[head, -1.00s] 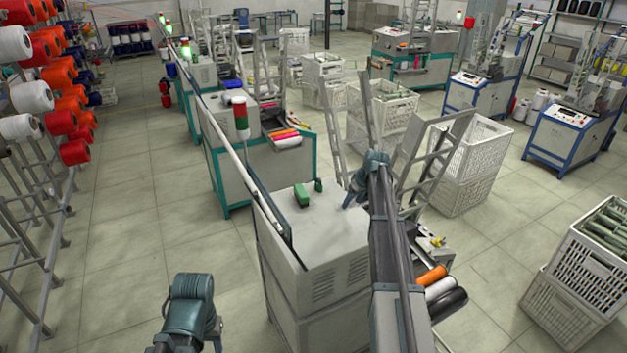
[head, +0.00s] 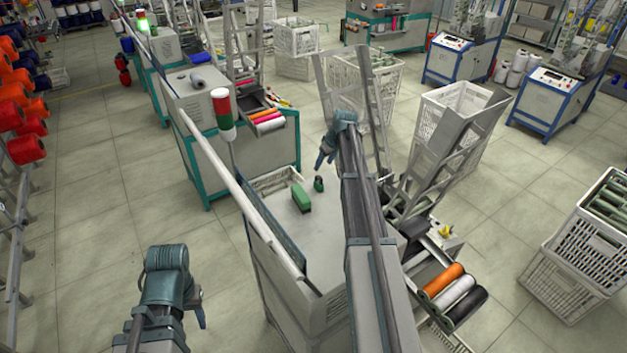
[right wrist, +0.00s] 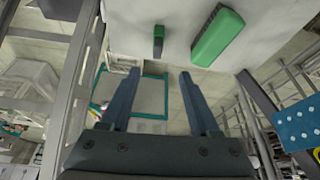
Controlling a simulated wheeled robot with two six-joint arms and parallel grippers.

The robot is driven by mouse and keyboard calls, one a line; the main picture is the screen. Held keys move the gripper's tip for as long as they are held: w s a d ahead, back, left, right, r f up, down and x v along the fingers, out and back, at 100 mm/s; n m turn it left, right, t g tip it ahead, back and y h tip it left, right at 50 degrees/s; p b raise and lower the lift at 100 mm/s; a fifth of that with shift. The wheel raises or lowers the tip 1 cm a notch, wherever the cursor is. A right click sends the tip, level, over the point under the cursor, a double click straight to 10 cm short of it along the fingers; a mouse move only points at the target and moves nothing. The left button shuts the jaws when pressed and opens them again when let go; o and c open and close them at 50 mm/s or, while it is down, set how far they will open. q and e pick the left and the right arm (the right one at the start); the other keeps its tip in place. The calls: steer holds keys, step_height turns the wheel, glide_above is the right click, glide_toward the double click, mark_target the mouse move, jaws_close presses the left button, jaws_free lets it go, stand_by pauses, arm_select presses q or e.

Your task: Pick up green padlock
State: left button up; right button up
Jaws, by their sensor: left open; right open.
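The green padlock (head: 318,184) is a small green and dark piece lying on the grey machine top (head: 335,225), to the right of a larger green block (head: 302,198). In the right wrist view the padlock (right wrist: 158,41) shows above the gap between my fingertips, with the green block to its right. My right gripper (head: 321,160) is open and empty, just beyond the padlock in the head view and apart from it. In the right wrist view the right gripper (right wrist: 159,72) has its fingers well spread. My left gripper (head: 201,316) is open, off the machine's left side.
A red and green signal lamp (head: 222,112) and a long rail (head: 230,185) line the machine's left side. A grey ladder-like frame (head: 440,160) stands on the right. Orange, white and black rolls (head: 455,296) sit at the lower right.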

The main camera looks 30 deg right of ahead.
mark_target(317, 180)
steer(key=b+x, duration=0.8)
steer(key=shift+f, duration=0.3)
steer(key=shift+w, duration=0.1)
steer(key=b+x, duration=0.4)
steer(key=shift+d+f+b, duration=0.25)
steer(key=shift+f+b, duration=0.05)
steer(key=shift+f, duration=0.1)
steer(key=shift+w+f, duration=0.1)
steer(key=shift+f, duration=0.15)
steer(key=shift+r, duration=0.1)
jaws_close()
